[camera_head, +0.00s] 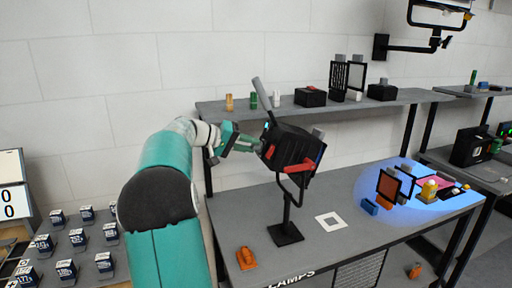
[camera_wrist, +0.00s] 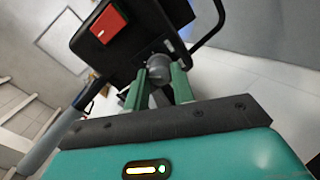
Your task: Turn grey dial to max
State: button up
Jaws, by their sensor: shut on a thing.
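The grey dial (camera_wrist: 157,68) sticks out from the back of a black lamp housing in the wrist view. My gripper (camera_wrist: 161,78) has its two green fingers on either side of the dial, shut on it. A red rocker switch (camera_wrist: 109,24) sits on the same panel, up and left of the dial. In the head view the black lamp (camera_head: 295,148) stands on a post above the table, and my gripper (camera_head: 256,145) reaches its left side. The dial is hidden there, and its marks cannot be read in either view.
The grey table (camera_head: 345,245) holds a white square frame (camera_head: 330,221), an orange clamp (camera_head: 246,258) and a lit area with small objects at right. A shelf (camera_head: 350,105) with black boxes runs behind the lamp.

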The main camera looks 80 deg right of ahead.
jog(key=m, duration=0.4)
dwell(0.3)
jog(key=shift+m, duration=2)
jog(key=m, duration=0.3)
jog(key=o, duration=0.5)
jog(key=shift+m, duration=0.4)
jog(key=shift+o, duration=1.4)
